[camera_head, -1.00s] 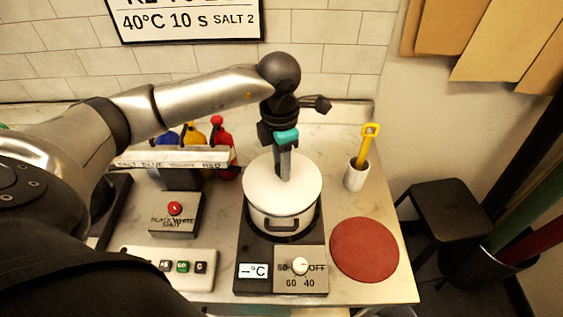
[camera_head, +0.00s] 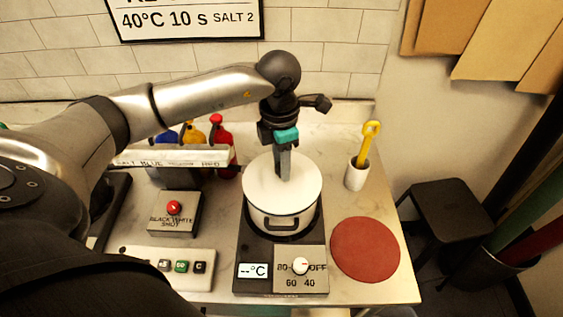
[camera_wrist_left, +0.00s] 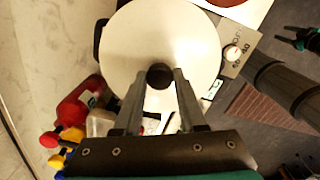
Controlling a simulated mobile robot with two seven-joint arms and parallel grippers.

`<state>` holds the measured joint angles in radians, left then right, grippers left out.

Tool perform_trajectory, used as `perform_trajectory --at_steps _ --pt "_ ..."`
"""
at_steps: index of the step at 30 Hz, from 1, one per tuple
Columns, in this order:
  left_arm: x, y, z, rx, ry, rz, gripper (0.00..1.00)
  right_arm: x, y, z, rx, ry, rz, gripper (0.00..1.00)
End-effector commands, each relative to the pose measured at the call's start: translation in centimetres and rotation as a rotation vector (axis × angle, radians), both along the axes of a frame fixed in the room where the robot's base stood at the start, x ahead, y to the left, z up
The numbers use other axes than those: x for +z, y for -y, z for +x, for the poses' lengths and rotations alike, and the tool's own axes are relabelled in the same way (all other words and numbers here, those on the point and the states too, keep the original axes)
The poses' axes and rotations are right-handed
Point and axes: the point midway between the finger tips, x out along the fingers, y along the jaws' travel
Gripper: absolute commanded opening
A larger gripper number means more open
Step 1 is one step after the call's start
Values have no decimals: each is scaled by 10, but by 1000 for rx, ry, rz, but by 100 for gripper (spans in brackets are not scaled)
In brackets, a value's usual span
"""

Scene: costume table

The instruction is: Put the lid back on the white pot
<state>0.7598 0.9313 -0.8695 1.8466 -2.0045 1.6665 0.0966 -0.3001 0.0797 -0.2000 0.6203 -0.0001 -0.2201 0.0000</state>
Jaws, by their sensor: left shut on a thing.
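The white pot (camera_head: 268,216) stands upright on the dark hot plate, its black handle facing the front. The round white lid (camera_head: 305,178) lies level over the pot's top and covers its opening. From above I cannot tell whether it is fully seated. My left gripper (camera_head: 284,176) points down at the lid's middle. In the left wrist view its two fingers are shut on the lid's dark knob (camera_wrist_left: 159,76), and the lid (camera_wrist_left: 180,35) hides the pot's inside. What looks like my right gripper (camera_wrist_left: 302,40) shows at the wrist view's right edge, away from the pot; its jaws are unclear.
The hot plate's control panel (camera_head: 313,282) is in front of the pot. A red round mat (camera_head: 365,250) lies to the right, with a white cup (camera_head: 356,174) holding a yellow tool behind it. Bottles (camera_head: 217,135) and a red-button box (camera_head: 174,222) stand left.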

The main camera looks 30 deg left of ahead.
Motion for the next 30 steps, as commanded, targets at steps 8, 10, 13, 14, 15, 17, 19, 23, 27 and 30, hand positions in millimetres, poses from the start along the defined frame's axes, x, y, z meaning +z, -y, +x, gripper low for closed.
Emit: perform_trajectory --at_steps 8,10,13,14,15,17,19,23,27,30 --pt "1 0 0 0 1 0 0 0 0 0 0 0 0 50" --pt "1 0 0 0 1 0 0 0 0 0 0 0 0 50" --pt "1 0 0 0 1 -1 49 0 0 0 0 0 -1 50" --pt "0 0 0 0 1 0 53 0 0 0 0 0 -1 50" --pt "0 0 0 0 1 -1 57 0 0 0 0 0 -1 50" --pt "0 0 0 0 1 -1 64 0 1 0 0 0 -1 50" --pt "0 0 0 0 0 0 72 0 1 0 0 0 -1 50" --pt "0 0 0 0 0 0 75 0 1 0 0 0 -1 50" --pt "0 0 0 0 -1 0 82 0 1 0 0 0 -1 50" --pt "0 0 0 0 -1 0 93 0 1 0 0 0 -1 50"
